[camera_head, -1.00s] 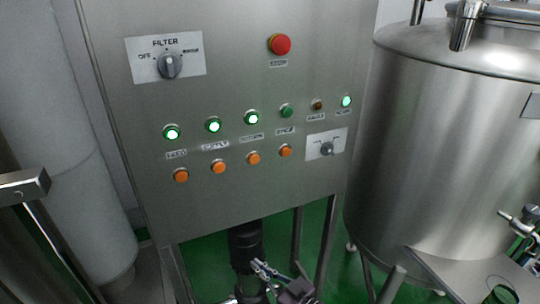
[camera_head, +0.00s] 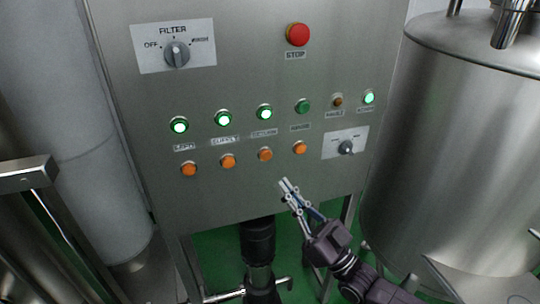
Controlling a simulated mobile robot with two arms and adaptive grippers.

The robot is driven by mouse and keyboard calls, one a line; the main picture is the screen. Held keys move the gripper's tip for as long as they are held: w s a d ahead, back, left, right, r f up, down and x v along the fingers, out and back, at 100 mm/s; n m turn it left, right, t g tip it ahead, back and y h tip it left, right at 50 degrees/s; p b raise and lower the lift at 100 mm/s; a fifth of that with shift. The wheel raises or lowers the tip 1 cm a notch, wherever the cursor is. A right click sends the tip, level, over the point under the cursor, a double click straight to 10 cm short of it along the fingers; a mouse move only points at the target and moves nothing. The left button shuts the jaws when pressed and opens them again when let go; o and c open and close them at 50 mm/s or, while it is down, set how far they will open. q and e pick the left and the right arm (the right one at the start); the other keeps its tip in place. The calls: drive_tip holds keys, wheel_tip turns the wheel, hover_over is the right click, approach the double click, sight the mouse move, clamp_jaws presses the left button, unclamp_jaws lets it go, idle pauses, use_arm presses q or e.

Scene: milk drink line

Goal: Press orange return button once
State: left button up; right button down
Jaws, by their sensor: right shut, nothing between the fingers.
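The orange return button (camera_head: 265,154) is the third from the left in the lower row of orange buttons on the steel control panel (camera_head: 240,75). Above it are a label that seems to read RETURN and a lit green lamp (camera_head: 265,112). My right gripper (camera_head: 284,184) is shut and empty, pointing up and left toward the panel. Its tips appear just below and right of the return button, apart from it in the picture. The gap in depth is hard to tell. My left gripper is not in view.
Other orange buttons (camera_head: 228,161) sit close on both sides of the return button. The panel also has a red STOP button (camera_head: 298,34), a FILTER knob (camera_head: 176,54) and a small selector (camera_head: 346,147). A steel tank (camera_head: 455,150) stands at the right.

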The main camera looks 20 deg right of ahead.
sight(266, 155)
drive_tip(key=shift+w+a+b, duration=0.15)
drive_tip(key=shift+w+b, duration=2.3)
drive_tip(key=shift+w, duration=2)
drive_tip(key=shift+w, duration=0.1)
drive_tip(key=shift+w+b, duration=0.3)
